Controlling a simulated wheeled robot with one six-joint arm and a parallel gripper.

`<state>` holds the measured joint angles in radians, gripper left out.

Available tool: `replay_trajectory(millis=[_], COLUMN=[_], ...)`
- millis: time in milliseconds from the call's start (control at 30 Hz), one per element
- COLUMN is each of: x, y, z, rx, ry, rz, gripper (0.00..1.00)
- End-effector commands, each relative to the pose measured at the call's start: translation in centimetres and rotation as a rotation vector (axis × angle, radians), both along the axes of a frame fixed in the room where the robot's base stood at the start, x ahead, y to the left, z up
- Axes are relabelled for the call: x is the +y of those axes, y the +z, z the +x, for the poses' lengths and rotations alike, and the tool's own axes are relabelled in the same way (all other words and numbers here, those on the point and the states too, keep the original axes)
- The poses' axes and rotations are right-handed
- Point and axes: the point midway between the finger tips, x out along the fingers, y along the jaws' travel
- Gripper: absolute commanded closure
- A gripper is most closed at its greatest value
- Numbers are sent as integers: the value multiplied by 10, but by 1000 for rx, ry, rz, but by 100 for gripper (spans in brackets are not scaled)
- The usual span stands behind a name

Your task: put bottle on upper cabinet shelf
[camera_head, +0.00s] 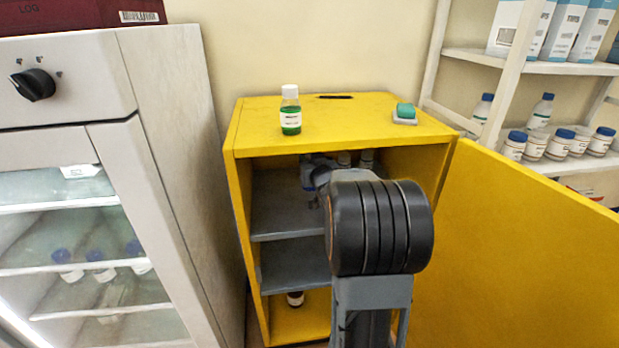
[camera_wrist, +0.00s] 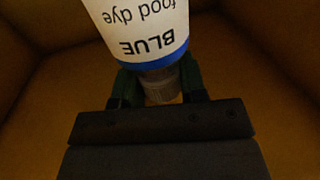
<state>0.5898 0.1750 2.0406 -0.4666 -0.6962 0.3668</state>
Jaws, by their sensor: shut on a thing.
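My gripper (camera_wrist: 158,82) is shut on a bottle (camera_wrist: 145,30) with a white label reading "BLUE food dye" and a blue band. The fingers close around the narrow neck end, and the label text appears upside down in the wrist view. The yellow cabinet (camera_head: 240,150) stands open, and my arm reaches into its upper compartment, above the grey upper shelf (camera_head: 280,205). I cannot tell whether the held bottle touches the shelf.
Whitish bottles (camera_head: 366,157) show at the back of the upper compartment. A dark bottle (camera_head: 295,298) stands at the cabinet bottom. A green bottle (camera_head: 290,112) stands on top. The open yellow door (camera_head: 530,240) is at right, a fridge (camera_head: 165,130) at left.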

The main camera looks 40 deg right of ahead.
Motion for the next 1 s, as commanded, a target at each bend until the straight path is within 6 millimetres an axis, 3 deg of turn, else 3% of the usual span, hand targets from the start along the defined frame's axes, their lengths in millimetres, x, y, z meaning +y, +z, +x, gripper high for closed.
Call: replay_trajectory(millis=[133, 533, 800, 1000], x=[-10, -9, -10, -11], y=[-4, -29, -68, -69], z=[21, 19, 20, 22], rx=[1, -1, 1, -2], ry=[0, 0, 0, -1], rz=[1, 0, 1, -1], gripper=[91, 91, 91, 91])
